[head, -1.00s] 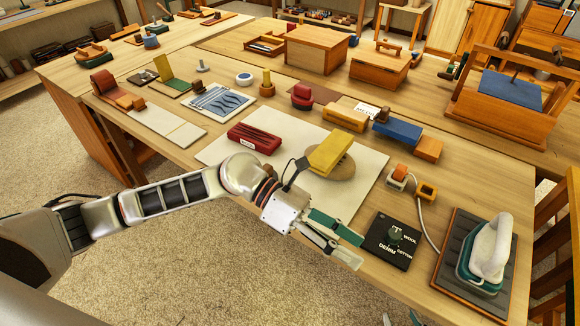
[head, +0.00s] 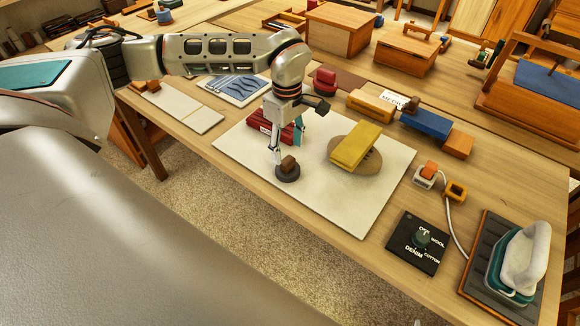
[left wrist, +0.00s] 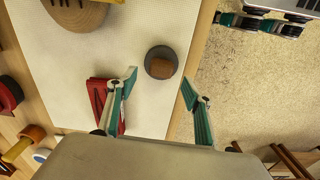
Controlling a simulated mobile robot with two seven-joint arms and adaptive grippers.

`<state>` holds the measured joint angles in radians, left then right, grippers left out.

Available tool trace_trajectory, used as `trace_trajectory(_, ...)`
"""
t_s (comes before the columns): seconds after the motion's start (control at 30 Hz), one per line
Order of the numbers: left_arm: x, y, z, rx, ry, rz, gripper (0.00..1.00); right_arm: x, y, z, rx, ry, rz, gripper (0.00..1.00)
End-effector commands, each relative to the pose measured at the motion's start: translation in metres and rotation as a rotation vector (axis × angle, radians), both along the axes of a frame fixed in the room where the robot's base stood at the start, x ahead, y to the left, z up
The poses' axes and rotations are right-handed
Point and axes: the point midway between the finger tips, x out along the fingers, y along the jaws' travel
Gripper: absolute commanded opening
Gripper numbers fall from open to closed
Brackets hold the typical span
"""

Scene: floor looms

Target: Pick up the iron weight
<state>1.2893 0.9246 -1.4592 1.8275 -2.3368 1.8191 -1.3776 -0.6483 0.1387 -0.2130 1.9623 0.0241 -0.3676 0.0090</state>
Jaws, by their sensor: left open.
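The iron weight (head: 288,173) is a dark round disc with a brown wooden block on top. It sits upright on the pale mat near the table's front edge, and shows whole in the left wrist view (left wrist: 161,62). Part of what looks like my right gripper (left wrist: 265,20) shows at the top right of that view, away from the table.
A red case (head: 262,122) lies close behind the left fingers. A yellow block on a rounded wooden base (head: 356,145) stands right of the weight. The pale mat (head: 345,205) is bare in front.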

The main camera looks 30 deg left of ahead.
Motion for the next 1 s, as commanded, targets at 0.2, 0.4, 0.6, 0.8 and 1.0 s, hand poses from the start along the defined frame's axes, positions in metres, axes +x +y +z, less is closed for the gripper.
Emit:
trace_trajectory(0.2,-0.004,-0.002,-0.027,-0.002,0.003,0.000,0.51,0.000,-0.001,0.004,-0.001,0.000,0.001,0.40)
trace_trajectory(0.4,-0.003,-0.003,-0.050,-0.002,0.000,0.000,0.51,0.000,-0.001,0.004,-0.001,0.000,0.000,0.40)
trace_trajectory(0.6,-0.003,-0.002,-0.054,-0.003,-0.002,0.000,0.51,0.000,-0.001,0.004,-0.001,0.000,0.000,0.40)
trace_trajectory(0.8,-0.003,-0.002,-0.054,-0.002,-0.001,0.000,0.22,0.000,-0.001,0.004,-0.001,0.000,0.000,0.40)
trace_trajectory(1.0,-0.002,-0.003,-0.053,-0.004,-0.004,0.000,0.00,0.000,-0.001,0.004,-0.001,0.000,0.000,0.40)
